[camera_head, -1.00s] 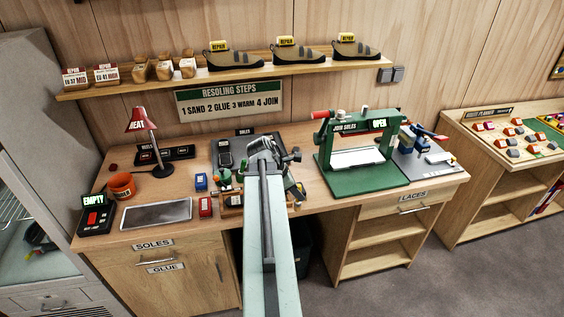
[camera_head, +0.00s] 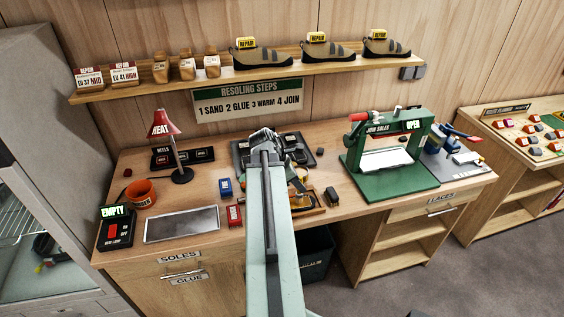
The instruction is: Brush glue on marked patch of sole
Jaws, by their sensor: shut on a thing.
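My gripper (camera_head: 264,140) is at the far end of my pale green arm, above the dark tray (camera_head: 304,142) at the back of the workbench. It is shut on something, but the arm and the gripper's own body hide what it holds. Dark shapes that may be soles lie in the tray, partly behind the arm. I cannot make out a marked patch or a glue brush. A wooden holder (camera_head: 309,205) with small items stands in front of the tray, partly covered by my arm.
A green press (camera_head: 392,187) reading OPEN stands to the right. A red heat lamp (camera_head: 164,132), an orange cup (camera_head: 140,192) and a grey plate (camera_head: 183,224) are at left. Blue (camera_head: 225,187) and red (camera_head: 234,215) boxes sit beside my arm. Shoes line the shelf (camera_head: 240,78).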

